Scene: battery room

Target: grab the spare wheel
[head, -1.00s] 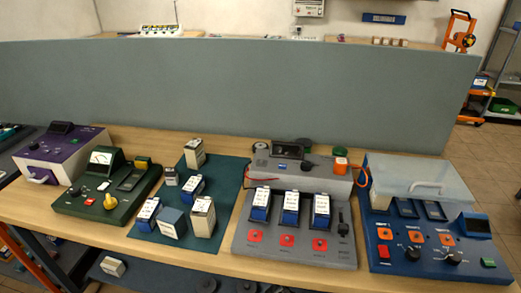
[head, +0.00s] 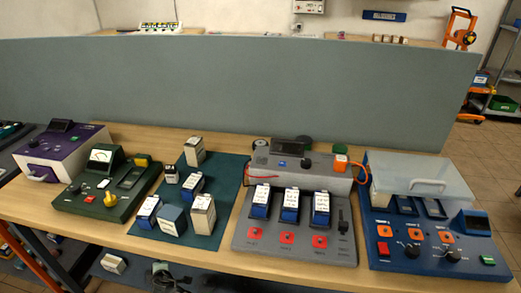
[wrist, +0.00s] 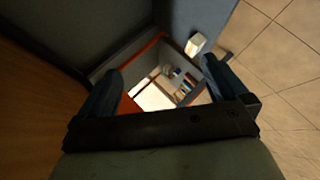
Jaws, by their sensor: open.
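I cannot pick out a spare wheel for certain. A dark wheel-like disc (head: 467,38) also shows on the orange hand truck at the far right. In the wrist view my gripper (wrist: 162,80) is open, with its two dark fingers apart and nothing between them. Beyond the fingers is an orange-edged box (wrist: 126,104) with a bright inside and small items.
The wooden table (head: 130,238) carries a purple device (head: 62,148), a green device (head: 108,190), a grey device (head: 300,235) and a blue device (head: 430,250). Several battery blocks stand on a dark green mat (head: 226,185). A grey partition (head: 230,90) runs behind the table.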

